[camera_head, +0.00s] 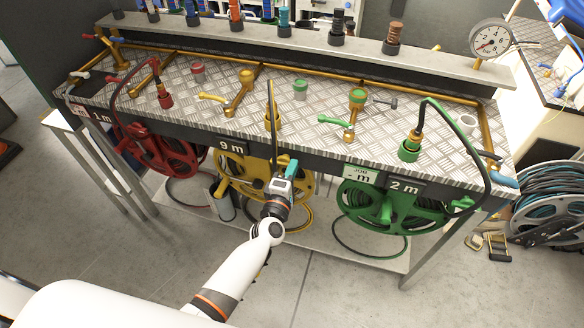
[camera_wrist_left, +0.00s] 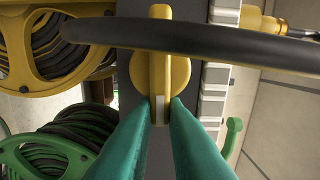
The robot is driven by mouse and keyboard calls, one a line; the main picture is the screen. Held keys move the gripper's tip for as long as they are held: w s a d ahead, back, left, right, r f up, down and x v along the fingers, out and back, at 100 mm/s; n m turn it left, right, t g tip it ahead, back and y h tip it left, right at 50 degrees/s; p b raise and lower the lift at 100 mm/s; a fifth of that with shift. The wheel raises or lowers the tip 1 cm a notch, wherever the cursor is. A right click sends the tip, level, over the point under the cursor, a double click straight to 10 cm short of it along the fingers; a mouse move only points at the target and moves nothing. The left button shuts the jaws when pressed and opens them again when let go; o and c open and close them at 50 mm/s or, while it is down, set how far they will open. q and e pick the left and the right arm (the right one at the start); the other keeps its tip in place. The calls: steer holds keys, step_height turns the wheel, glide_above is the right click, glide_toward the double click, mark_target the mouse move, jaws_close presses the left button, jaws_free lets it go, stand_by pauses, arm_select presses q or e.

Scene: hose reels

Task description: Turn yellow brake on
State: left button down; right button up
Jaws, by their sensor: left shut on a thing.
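My left gripper (camera_head: 292,165) is at the bench's front edge beside this reel. In the left wrist view its teal fingers (camera_wrist_left: 168,108) are closed on the yellow brake (camera_wrist_left: 160,68), a round yellow knob with a raised grip and a pale end. In the head view the gripper hides the brake. My right gripper is not in view.
A black hose (camera_wrist_left: 200,38) crosses over the brake close to the fingers; it hangs from the yellow connector (camera_head: 272,119). The red reel (camera_head: 160,150) is left and the green reel (camera_head: 365,205) right. A pressure gauge (camera_head: 490,39) stands at the back right.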

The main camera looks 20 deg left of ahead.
arm_select(q)
steer(key=shift+s+a+f+m, duration=0.1)
steer(key=shift+a+f+m, duration=0.05)
steer(key=shift+f+m, duration=0.2)
stand_by(0.3)
steer(key=c, duration=1.5)
jaws_free()
steer(key=shift+o, duration=0.2)
steer(key=shift+a+r, duration=0.1)
steer(key=shift+r, duration=0.05)
steer(key=s+b, duration=0.1)
steer(key=s, duration=1.1)
steer(key=shift+a, duration=0.2)
